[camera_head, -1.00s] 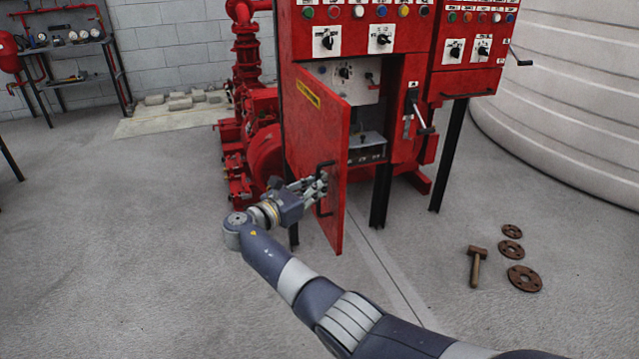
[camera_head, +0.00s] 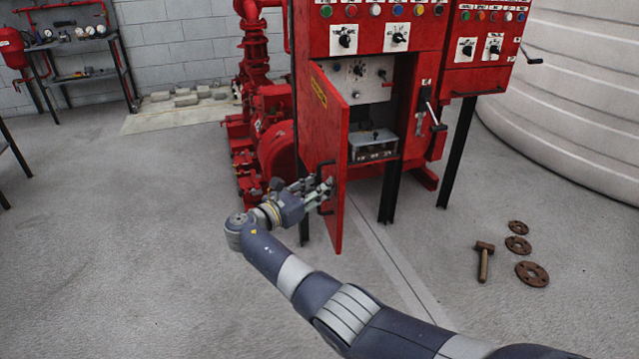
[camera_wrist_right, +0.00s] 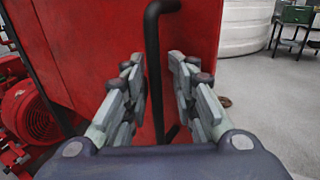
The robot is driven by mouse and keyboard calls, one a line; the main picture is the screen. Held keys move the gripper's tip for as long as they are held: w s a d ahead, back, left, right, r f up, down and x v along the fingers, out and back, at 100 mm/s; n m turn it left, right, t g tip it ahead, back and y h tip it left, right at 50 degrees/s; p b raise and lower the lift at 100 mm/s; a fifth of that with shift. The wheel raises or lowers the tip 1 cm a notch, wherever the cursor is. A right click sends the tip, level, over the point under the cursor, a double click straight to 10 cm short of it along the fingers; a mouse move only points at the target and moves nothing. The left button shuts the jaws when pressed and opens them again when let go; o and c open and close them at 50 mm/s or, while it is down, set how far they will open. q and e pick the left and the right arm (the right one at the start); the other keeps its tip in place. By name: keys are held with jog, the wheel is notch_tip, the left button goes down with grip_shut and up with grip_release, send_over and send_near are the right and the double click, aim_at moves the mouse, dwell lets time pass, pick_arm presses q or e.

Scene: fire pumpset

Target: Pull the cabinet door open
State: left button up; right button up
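The red cabinet door (camera_head: 329,150) stands swung out from the red cabinet (camera_head: 402,142), showing the inside. A black bar handle (camera_head: 322,170) is on the door's outer face near the free edge. My right gripper (camera_head: 326,189) is at this handle. In the right wrist view the handle (camera_wrist_right: 153,70) runs between the gripper's fingers (camera_wrist_right: 157,92), which are drawn in around it on both sides. A narrow gap shows to the right of the bar; the exact contact is hidden. My left gripper is not in view.
A red pump (camera_head: 270,140) stands left of the cabinet. A hammer (camera_head: 484,262) and rusty flanges (camera_head: 532,273) lie on the floor at right. A large white tank (camera_head: 570,100) stands behind them. The floor left of my arm is clear.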

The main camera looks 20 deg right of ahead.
jog(key=shift+w+r, duration=0.1)
jog(key=shift+r, duration=0.25)
jog(key=v, duration=1.2)
jog(key=shift+f, duration=0.25)
